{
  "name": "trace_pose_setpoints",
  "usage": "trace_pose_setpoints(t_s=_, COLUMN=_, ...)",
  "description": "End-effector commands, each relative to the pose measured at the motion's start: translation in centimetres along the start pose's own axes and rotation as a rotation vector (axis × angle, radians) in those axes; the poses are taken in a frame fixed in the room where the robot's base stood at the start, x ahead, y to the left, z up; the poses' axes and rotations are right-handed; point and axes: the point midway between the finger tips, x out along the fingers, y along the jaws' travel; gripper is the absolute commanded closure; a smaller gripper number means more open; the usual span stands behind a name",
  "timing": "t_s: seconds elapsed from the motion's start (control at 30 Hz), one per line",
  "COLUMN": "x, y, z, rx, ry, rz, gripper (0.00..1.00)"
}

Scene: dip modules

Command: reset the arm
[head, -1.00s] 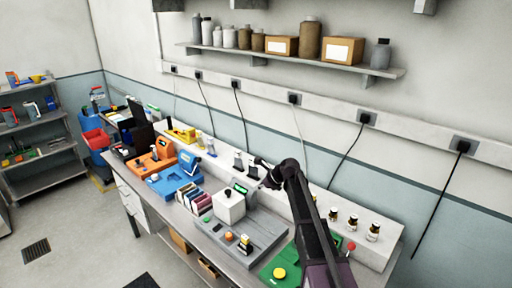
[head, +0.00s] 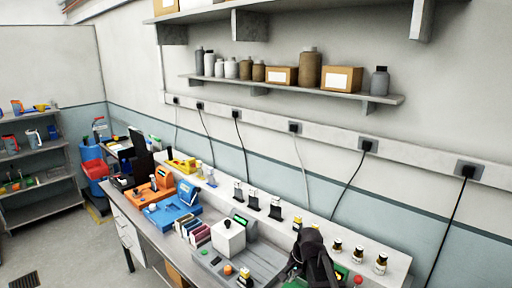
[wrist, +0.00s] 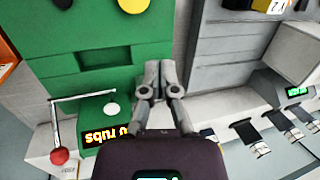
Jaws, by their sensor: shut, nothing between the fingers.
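My arm (head: 312,255) shows at the lower right of the head view, over the bench. In the wrist view my gripper (wrist: 160,80) has its two grey fingers together with nothing between them. It is above a green module (wrist: 100,70) with a drawer-like slot and a yellow button (wrist: 133,5). The fingertips seem apart from the module. The fingers cannot be made out in the head view.
A lever with a red ball (wrist: 59,155) stands beside the green module. A grey module (wrist: 235,60) is to its right. Small bottles (head: 358,254) stand on the raised ledge behind my arm. A white box (head: 228,238), orange device (head: 153,190) and blue device (head: 173,211) occupy the bench.

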Motion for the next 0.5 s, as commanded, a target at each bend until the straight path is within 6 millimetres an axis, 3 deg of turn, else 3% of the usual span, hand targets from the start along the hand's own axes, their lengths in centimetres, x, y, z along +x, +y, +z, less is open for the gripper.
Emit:
trace_pose_setpoints(t_s=0.03, x=0.2, y=1.7, z=1.0, rx=-0.065, ry=0.005, rz=0.027, gripper=1.00)
trace_pose_setpoints(t_s=0.3, x=0.3, y=8.2, z=4.0, rx=-0.434, ry=-0.003, rz=0.179, gripper=1.00)
trace_pose_setpoints(t_s=0.5, x=0.1, y=11.1, z=5.3, rx=-0.605, ry=-0.026, rz=0.250, gripper=1.00)
